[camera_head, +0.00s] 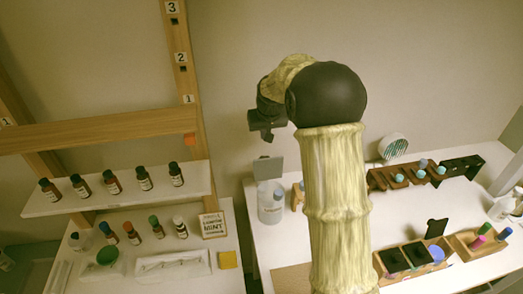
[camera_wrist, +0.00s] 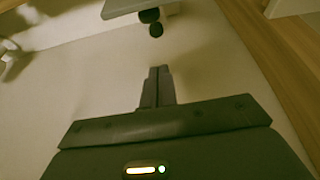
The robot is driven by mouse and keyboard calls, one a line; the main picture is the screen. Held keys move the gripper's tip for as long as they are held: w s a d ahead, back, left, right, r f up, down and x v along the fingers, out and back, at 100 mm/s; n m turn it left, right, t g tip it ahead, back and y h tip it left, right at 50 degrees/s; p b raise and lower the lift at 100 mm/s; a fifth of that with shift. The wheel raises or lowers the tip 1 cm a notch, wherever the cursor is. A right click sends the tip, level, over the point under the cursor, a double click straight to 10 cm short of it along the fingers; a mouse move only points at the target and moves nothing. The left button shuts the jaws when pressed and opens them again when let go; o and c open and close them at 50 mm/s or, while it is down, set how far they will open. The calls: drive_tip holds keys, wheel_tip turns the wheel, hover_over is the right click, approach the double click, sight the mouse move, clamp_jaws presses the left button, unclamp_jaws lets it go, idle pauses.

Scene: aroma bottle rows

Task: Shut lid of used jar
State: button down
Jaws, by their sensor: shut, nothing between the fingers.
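The used jar (camera_head: 271,208) is a clear jar with a label too small to read, standing on the white table left of my arm in the head view. Its grey square lid (camera_head: 268,168) stands up, open, above the jar's rim. My gripper (camera_head: 267,137) is above the lid, in the air and apart from it. In the wrist view the fingers of my gripper (camera_wrist: 157,72) are together with nothing between them. The wrist view does not clearly show the jar; a grey plate (camera_wrist: 135,5) is cut off at its top edge.
Wooden racks (camera_head: 425,177) and boxes (camera_head: 475,247) with coloured bottles are at the right. A round white device (camera_head: 393,146) stands near the wall.

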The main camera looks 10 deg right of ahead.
sight(267, 166)
drive_tip(key=p+x, duration=0.2)
drive_tip(key=x, duration=0.5)
drive_tip(key=shift+s+f+p, duration=0.15)
drive_tip(key=shift+s+p, duration=0.8)
drive_tip(key=shift+s, duration=1)
